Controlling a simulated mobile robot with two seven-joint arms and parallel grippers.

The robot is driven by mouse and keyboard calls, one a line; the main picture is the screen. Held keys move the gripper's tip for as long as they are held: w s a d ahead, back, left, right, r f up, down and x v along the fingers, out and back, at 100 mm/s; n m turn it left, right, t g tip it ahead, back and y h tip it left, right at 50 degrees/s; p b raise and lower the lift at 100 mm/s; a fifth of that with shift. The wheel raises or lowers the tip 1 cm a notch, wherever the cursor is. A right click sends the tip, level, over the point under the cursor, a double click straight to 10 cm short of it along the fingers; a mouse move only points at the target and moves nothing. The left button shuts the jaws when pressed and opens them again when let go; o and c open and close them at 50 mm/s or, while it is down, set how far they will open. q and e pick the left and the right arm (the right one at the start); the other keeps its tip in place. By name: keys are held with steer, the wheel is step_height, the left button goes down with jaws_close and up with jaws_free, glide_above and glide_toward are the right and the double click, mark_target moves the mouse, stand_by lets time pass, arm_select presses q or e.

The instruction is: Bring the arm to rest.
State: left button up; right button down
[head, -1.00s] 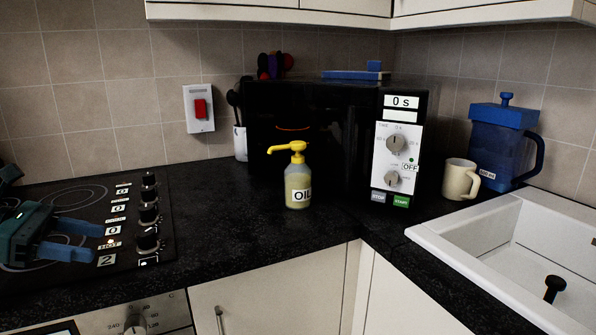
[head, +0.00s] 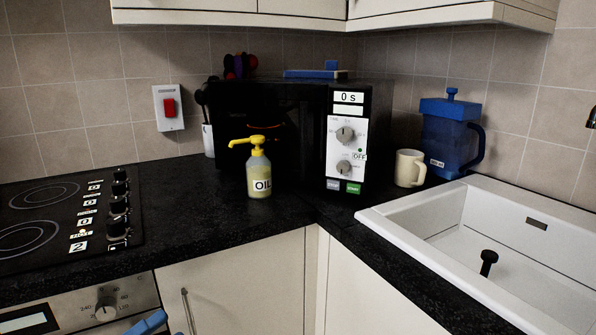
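A blue fingertip of my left gripper (head: 148,323) shows at the bottom edge, in front of the oven panel. The rest of this gripper is cut off by the frame, and I cannot tell whether it is open or holds anything. It touches nothing that I can see. My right gripper is not in view. No pans are in view.
The black hob (head: 55,222) lies at the left of the dark worktop (head: 190,231). An oil bottle (head: 259,175) stands upright before the microwave (head: 351,120). A cream mug (head: 409,168) and blue jug (head: 447,140) stand near the white sink (head: 400,226). Wall cupboards (head: 300,25) hang above.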

arm_select(q)
steer(key=s+d+f+n+g+y+p, duration=0.2)
steer(key=s+d+f+n+y+p, duration=0.1)
steer(key=n+p, duration=0.6)
steer(key=s+d+f+n+g+y+p, duration=0.2)
steer(key=s+n+y+p, duration=0.6)
steer(key=n, duration=0.8)
steer(key=shift+s+d+f+y+p, duration=0.3)
steer(key=shift+d+f, duration=0.65)
steer(key=shift+d, duration=0.85)
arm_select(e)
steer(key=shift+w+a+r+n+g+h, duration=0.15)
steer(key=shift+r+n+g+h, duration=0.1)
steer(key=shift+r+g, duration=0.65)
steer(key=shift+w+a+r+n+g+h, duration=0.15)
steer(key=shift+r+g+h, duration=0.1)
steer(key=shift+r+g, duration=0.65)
arm_select(q)
steer(key=shift+w, duration=0.1)
